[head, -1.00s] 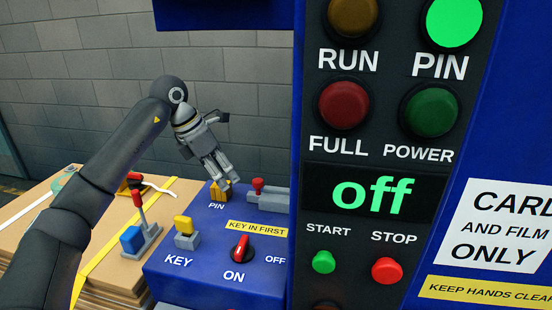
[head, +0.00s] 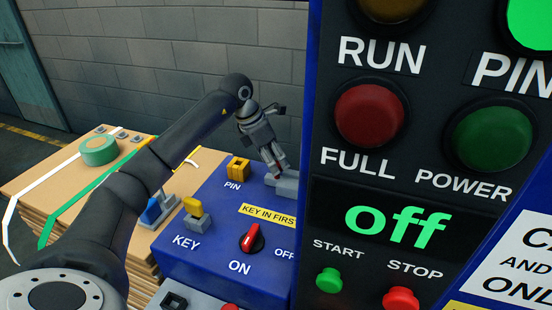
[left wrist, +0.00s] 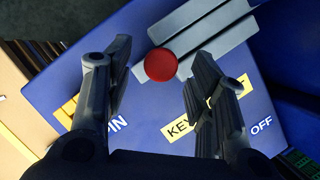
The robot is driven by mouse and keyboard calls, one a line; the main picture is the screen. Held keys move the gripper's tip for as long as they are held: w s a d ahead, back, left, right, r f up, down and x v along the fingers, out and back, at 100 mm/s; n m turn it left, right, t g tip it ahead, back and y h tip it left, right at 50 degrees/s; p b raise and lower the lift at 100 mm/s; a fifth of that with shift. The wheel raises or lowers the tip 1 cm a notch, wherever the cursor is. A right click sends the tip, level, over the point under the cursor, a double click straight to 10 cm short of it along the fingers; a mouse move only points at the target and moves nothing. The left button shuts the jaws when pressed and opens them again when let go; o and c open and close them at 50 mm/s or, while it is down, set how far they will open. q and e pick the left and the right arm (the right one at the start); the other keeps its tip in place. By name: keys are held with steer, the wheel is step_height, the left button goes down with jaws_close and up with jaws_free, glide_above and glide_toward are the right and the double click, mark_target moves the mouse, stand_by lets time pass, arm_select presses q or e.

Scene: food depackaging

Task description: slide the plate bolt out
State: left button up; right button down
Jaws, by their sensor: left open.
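The plate bolt shows in the left wrist view as a round red knob (left wrist: 161,65) beside grey parallel bars (left wrist: 205,35) on a blue console (left wrist: 150,100). In the head view a grey block of it (head: 289,187) shows at the console's back right; its red knob is hidden behind my gripper. My left gripper (head: 275,171) is open and points down at the bolt. In the left wrist view its fingers (left wrist: 159,55) stand on either side of the knob, with a gap on both sides. Height above the knob is hard to judge. My right gripper is not in view.
A yellow PIN piece (head: 238,168), a yellow key (head: 194,208) and a red-black dial (head: 252,239) stand on the console. A tall dark control panel (head: 400,180) rises close on the right. Cardboard (head: 50,175) with green tape (head: 99,150) lies left.

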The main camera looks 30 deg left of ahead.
arm_select(q)
steer(key=shift+x, duration=0.9)
steer(key=shift+c, duration=1.2)
jaws_close()
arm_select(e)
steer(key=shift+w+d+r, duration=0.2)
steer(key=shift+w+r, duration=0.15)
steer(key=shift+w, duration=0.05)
